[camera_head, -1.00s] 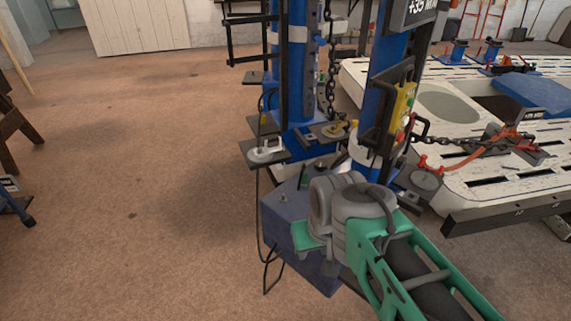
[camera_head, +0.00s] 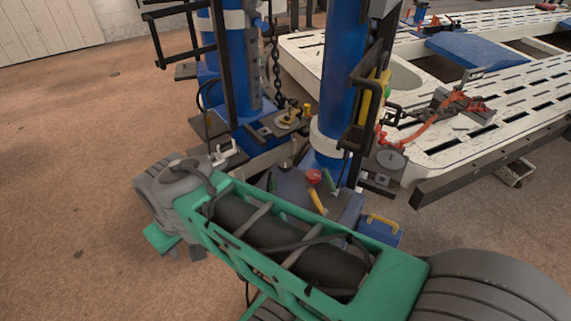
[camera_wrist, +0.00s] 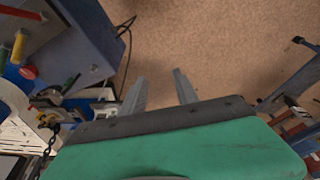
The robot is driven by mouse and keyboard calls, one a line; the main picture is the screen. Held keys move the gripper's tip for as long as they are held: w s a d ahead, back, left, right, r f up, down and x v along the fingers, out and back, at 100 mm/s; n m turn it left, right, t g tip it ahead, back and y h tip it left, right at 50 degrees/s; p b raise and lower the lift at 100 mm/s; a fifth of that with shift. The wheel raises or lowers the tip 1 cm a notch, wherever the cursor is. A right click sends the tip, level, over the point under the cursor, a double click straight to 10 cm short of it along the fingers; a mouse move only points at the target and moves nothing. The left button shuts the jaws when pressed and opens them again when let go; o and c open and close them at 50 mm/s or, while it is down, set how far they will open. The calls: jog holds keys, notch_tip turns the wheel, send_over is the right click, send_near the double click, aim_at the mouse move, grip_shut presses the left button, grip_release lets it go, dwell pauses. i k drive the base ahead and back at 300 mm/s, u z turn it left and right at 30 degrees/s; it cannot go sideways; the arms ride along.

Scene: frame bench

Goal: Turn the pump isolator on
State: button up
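A blue-grey cabinet (camera_head: 290,192) at the foot of the blue posts carries a red knob (camera_head: 313,176), a yellow handle (camera_head: 317,201) and green handles (camera_head: 329,182). I cannot tell which control is the pump isolator or read its setting. In the wrist view the cabinet (camera_wrist: 75,40) is at upper left, with the red (camera_wrist: 28,72), yellow (camera_wrist: 20,46) and green (camera_wrist: 70,83) handles near the left edge. My gripper (camera_wrist: 159,74) is open and empty over floor, to the right of the cabinet and touching nothing. Its fingers are hidden in the head view.
Blue posts (camera_head: 340,90) with black brackets and a chain (camera_head: 277,70) rise behind the cabinet. A white slotted bench (camera_head: 470,135) stands at right. A blue box with a yellow handle (camera_head: 380,231) is beside the cabinet. The floor at left (camera_head: 80,200) is clear.

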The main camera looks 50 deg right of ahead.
aim_at(313, 176)
jog(key=z, duration=0.2)
jog(key=i, duration=1)
jog(key=z, duration=0.35)
